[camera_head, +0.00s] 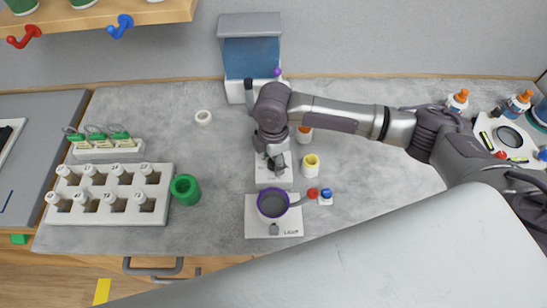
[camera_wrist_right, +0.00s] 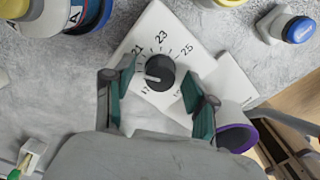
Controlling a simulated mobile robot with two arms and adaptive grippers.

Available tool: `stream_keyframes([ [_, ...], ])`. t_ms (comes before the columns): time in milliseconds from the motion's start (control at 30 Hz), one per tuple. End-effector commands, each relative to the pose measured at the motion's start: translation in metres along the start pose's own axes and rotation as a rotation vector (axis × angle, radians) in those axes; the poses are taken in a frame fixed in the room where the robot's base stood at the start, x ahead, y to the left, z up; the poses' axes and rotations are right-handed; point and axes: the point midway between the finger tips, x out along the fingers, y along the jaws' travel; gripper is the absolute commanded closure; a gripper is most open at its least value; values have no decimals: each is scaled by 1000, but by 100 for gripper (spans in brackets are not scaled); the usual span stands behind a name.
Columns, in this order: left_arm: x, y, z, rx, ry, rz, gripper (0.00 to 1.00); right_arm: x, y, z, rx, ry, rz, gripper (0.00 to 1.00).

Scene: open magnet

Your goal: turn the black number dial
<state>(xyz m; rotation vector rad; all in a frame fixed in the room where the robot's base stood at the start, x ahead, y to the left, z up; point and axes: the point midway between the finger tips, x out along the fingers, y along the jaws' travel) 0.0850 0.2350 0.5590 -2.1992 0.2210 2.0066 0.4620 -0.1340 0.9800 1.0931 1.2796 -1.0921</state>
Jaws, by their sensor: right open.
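The black number dial (camera_wrist_right: 159,73) is a round knob with a white pointer line on a white plate (camera_wrist_right: 190,38) printed with numbers such as 21, 23 and 25. In the right wrist view, my right gripper (camera_wrist_right: 160,76) is open, with one green-padded finger on each side of the dial. I see gaps between the pads and the dial; I cannot tell how far above it they are. In the head view, my right gripper (camera_head: 276,163) points down over the white dial block (camera_head: 272,183), largely hiding the dial. My left gripper is not in view.
A purple-rimmed cup (camera_head: 272,204) on a white base stands just in front of the dial block. A green cup (camera_head: 185,189) and white rack (camera_head: 110,216) are left.

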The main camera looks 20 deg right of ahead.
Motion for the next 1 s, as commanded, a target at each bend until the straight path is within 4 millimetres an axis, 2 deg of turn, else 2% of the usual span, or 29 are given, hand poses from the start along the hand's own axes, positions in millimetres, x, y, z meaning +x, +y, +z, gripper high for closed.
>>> stream_keyframes([
  [133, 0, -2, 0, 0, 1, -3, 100, -5, 0, 0, 1, 0, 1, 44],
  [233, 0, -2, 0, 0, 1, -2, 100, -18, 1, 0, 1, 1, 2, 44],
  [500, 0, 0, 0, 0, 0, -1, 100, -76, 1, 0, 0, 0, 4, 44],
  [700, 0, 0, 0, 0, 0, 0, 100, -108, 1, 0, 0, 1, 3, 44],
  [833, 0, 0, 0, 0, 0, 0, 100, -118, 0, 0, 0, 1, 1, 44],
  [1000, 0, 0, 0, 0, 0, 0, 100, -120, 0, 0, 0, 0, -1, 44],
])
